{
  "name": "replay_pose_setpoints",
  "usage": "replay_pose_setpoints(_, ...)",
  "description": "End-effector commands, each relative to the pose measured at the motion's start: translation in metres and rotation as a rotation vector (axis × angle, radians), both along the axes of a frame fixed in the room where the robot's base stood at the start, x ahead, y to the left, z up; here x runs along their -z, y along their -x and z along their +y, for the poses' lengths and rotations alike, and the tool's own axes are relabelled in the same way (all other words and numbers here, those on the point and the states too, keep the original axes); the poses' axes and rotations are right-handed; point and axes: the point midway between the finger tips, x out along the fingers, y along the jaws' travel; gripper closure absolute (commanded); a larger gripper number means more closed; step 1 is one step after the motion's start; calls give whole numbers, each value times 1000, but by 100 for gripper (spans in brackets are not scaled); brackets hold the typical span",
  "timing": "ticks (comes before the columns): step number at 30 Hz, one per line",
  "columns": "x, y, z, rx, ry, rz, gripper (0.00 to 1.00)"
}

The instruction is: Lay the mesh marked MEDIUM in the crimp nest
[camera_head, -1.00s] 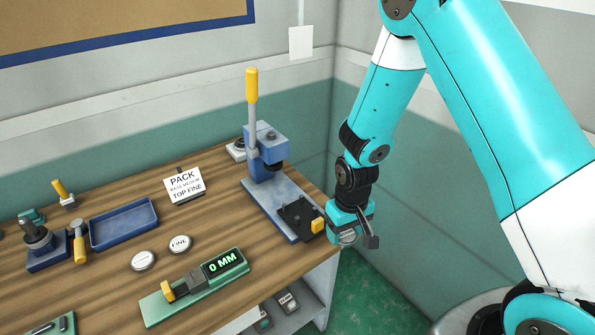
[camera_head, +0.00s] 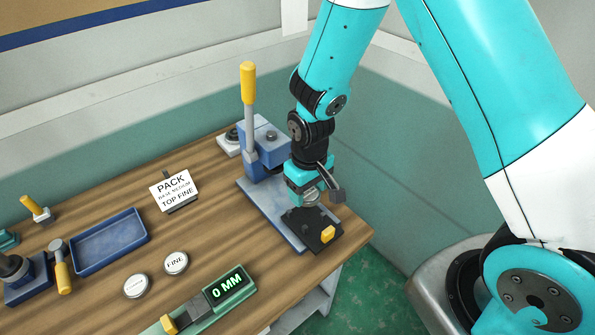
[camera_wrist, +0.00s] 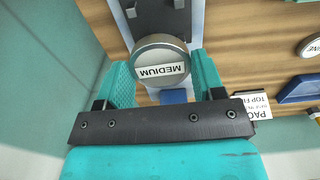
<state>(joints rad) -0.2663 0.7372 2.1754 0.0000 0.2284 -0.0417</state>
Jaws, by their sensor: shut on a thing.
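The round metal mesh marked MEDIUM (camera_wrist: 160,62) is between the two teal fingers of my gripper (camera_wrist: 162,78), its label facing the wrist camera. In the head view my gripper (camera_head: 311,196) is over the near end of the blue press, with the mesh (camera_head: 311,200) just under its tips. Below it is a black plate with a yellow knob (camera_head: 328,234), apparently the crimp nest (camera_head: 322,222). This dark plate also shows in the wrist view (camera_wrist: 180,18), beyond the mesh. I cannot tell whether the mesh touches the plate; the gripper hides part of it.
The press (camera_head: 262,145) with its upright yellow-handled lever (camera_head: 248,90) stands just left of my arm. The FINE disc (camera_head: 176,263) and another pale disc (camera_head: 137,286) lie on the bench. A green gauge (camera_head: 232,286) reads 0 MM. A PACK card (camera_head: 174,190) and blue tray (camera_head: 110,240) are farther left.

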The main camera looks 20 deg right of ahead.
Motion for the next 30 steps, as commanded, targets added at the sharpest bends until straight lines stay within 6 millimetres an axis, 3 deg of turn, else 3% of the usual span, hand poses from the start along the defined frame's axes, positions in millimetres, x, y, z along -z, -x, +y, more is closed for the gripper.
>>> replay_pose_setpoints(14,-1,1,6,-9,0,1,76)
replay_pose_setpoints(30,43,1,3,-5,0,1,76)
